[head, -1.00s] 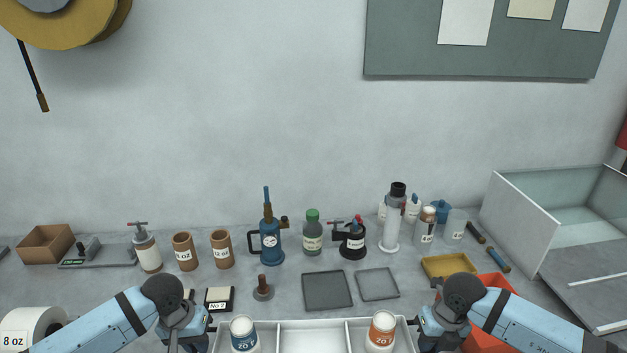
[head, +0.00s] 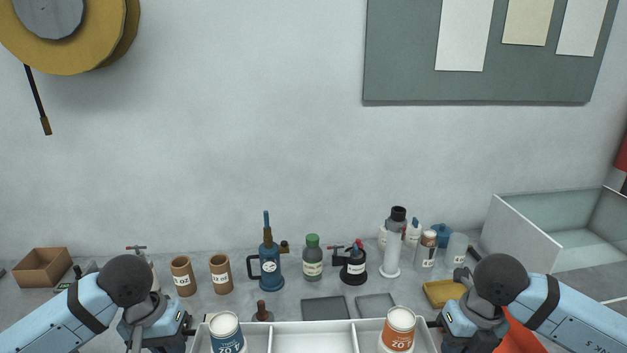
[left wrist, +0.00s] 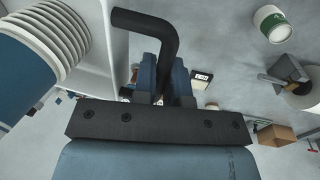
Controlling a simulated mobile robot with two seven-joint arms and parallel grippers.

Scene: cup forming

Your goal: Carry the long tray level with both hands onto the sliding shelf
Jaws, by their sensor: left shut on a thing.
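The long white tray (head: 312,338) is at the bottom centre of the head view, looks about level, and is cut off by the lower edge. A blue-labelled white-topped cup stack (head: 227,333) stands in its left compartment, and an orange-labelled one (head: 398,331) in its right. My left gripper (head: 195,328) is shut on the tray's left end; the left wrist view shows it (left wrist: 165,88) beside the tray's white wall (left wrist: 108,45). My right gripper (head: 433,328) is at the tray's right end, its fingers too hidden to judge. I cannot make out the sliding shelf for certain.
A glass-sided box (head: 550,235) stands at the right. Behind the tray are a blue pump (head: 269,265), a green-capped bottle (head: 313,262), brown cups (head: 220,274) and two dark flat pads (head: 326,308). A yellow tray (head: 442,292) lies near my right arm.

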